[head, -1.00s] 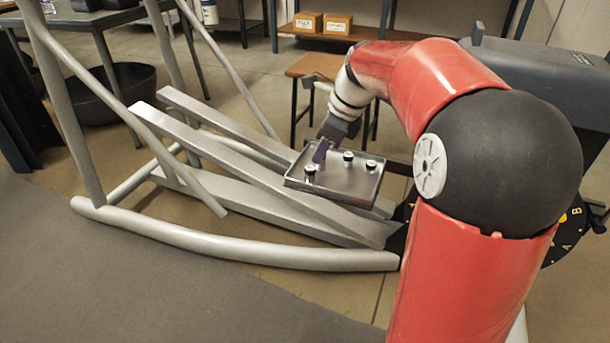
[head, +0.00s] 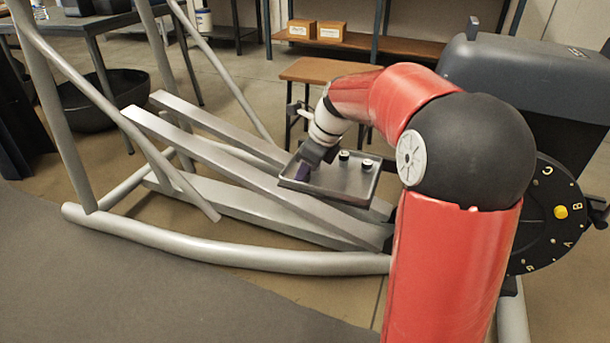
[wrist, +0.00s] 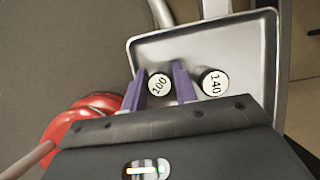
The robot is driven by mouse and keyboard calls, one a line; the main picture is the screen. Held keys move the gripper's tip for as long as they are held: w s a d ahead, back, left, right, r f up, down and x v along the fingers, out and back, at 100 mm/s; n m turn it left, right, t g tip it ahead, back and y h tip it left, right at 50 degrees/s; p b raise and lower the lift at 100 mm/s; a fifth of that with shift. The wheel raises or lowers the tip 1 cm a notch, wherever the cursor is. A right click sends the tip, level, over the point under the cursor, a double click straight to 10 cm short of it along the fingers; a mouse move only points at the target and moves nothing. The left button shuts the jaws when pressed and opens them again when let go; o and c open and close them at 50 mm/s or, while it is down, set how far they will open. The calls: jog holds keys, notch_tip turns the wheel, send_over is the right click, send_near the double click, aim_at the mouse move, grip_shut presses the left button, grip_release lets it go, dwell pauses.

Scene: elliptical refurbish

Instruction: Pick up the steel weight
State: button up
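Small cylindrical weights with pale round tops stand upright on a shallow metal tray (head: 335,191). The wrist view shows one marked 100 (wrist: 159,84) and one marked 140 (wrist: 214,83). The head view shows two weights, one nearer the middle (head: 344,156) and one to the right (head: 367,165); my gripper hides the tray's left part. I cannot tell which is the steel weight. My gripper (wrist: 160,71) is open, pointing down at the tray, its purple fingers on either side of the 100 weight. The 140 weight is outside the right finger. The gripper also shows in the head view (head: 302,172).
The tray's raised rim (wrist: 205,25) surrounds the weights. The tray rests by the grey rails (head: 225,165) of an elliptical machine. A black dial with a yellow centre (head: 561,212) is at right. A wooden stool (head: 330,70) stands behind the tray.

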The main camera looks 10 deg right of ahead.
grip_shut()
